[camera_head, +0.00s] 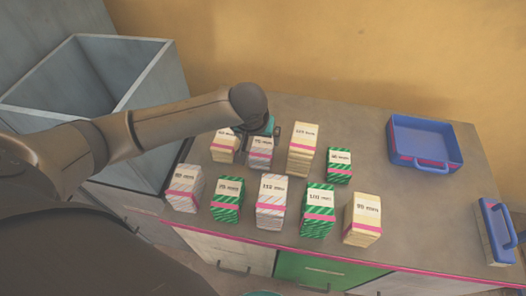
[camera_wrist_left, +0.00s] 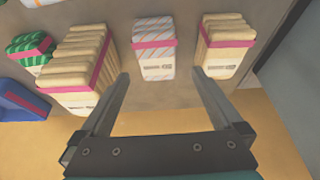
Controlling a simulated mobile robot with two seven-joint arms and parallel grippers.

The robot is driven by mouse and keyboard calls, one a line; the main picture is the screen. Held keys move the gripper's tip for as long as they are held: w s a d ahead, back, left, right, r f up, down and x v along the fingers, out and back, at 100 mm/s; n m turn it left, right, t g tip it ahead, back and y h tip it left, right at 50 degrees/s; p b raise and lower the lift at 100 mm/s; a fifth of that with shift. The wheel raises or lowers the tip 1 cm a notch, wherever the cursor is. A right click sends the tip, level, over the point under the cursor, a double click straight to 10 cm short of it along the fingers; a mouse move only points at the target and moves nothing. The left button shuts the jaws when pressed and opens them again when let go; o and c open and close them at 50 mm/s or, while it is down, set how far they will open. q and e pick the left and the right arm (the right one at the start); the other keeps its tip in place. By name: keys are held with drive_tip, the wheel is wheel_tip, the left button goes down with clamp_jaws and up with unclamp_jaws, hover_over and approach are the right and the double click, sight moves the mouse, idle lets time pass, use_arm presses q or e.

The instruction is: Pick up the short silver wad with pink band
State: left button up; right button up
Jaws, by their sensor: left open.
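The short silver wad with pink band (camera_head: 260,155) stands in the back row on the counter, between a cream wad and a taller cream wad. In the left wrist view the silver wad (camera_wrist_left: 155,47) is striped, with a pink band and a white label. My left gripper (camera_head: 259,133) is at the far side of the silver wad, partly hidden by my arm. In the left wrist view its fingers (camera_wrist_left: 160,75) are open and empty, pointing toward the silver wad, which lies just beyond the fingertips. My right gripper is not in view.
A cream wad (camera_head: 223,148) and a tall cream wad (camera_head: 300,152) flank it closely. Two more silver wads (camera_head: 184,190) (camera_head: 270,205), green wads (camera_head: 318,215) and another cream wad (camera_head: 362,220) stand nearby. A blue tray (camera_head: 398,140) is at the right, with free counter before it.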

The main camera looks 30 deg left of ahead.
sight(263, 143)
use_arm(q)
drive_tip(key=shift+x, duration=0.85)
drive_tip(key=shift+w+f+b, duration=0.3)
drive_tip(key=shift+w+f, duration=0.05)
drive_tip(key=shift+f, duration=0.25)
drive_tip(key=shift+w+b+x, duration=0.2)
drive_tip(key=shift+b+x, duration=0.25)
drive_tip(key=shift+x, duration=0.8)
drive_tip(key=shift+w+b+x, duration=0.2)
drive_tip(key=shift+b+x, duration=0.2)
drive_tip(key=shift+x, duration=0.85)
drive_tip(key=shift+d+r, duration=0.1)
drive_tip(key=shift+r, duration=0.1)
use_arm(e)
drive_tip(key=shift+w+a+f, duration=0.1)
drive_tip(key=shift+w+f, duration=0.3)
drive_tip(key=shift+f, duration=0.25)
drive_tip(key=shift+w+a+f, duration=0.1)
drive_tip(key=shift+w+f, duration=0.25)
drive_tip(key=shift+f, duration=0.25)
use_arm(q)
drive_tip(key=shift+c, duration=0.2)
drive_tip(key=c, duration=1.2)
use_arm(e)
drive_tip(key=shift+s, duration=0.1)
